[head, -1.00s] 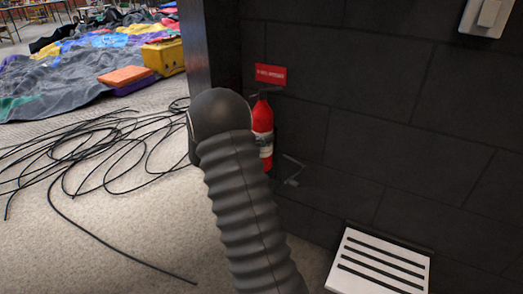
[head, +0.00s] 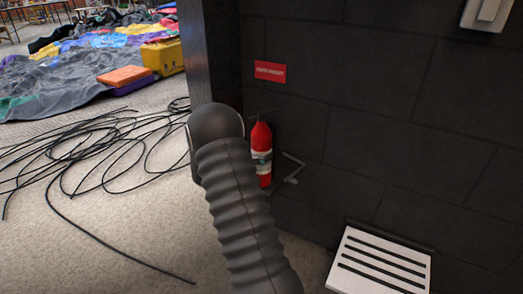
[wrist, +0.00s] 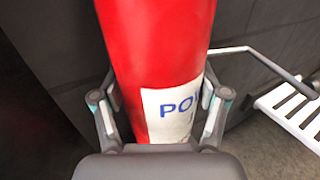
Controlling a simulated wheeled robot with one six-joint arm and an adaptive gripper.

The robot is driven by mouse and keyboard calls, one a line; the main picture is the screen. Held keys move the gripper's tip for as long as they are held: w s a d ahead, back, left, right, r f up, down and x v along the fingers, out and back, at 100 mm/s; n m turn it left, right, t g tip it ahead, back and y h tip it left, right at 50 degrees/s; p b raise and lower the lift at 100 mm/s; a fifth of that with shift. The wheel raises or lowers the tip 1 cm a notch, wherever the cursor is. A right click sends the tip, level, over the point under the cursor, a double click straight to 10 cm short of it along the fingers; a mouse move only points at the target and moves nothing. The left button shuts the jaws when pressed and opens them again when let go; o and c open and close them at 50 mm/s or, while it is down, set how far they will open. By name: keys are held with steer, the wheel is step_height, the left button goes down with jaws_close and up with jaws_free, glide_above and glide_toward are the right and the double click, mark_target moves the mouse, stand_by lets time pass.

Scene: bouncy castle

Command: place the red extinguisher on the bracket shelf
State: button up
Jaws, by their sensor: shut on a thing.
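The red extinguisher (head: 261,140) is upright in front of the dark wall, below a red sign, with a pale label band around it. In the wrist view the extinguisher (wrist: 155,40) fills the middle, its white label partly visible. My gripper (wrist: 160,105) is shut on it, one finger at each side. My arm hides the gripper in the head view. A thin grey metal bracket (head: 292,168) stands out from the wall just right of the extinguisher. A white slatted shelf (head: 381,262) is lower right. I cannot tell whether the extinguisher touches the bracket.
The red sign (head: 270,72) is on the dark block wall. A white switch plate (head: 486,12) is at upper right. Loose black cables (head: 90,150) lie on the carpet at left. A yellow box (head: 163,57) and crumpled colourful fabric (head: 50,80) lie beyond.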

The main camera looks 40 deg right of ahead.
steer(key=o, duration=1.8)
steer(key=shift+f, duration=0.1)
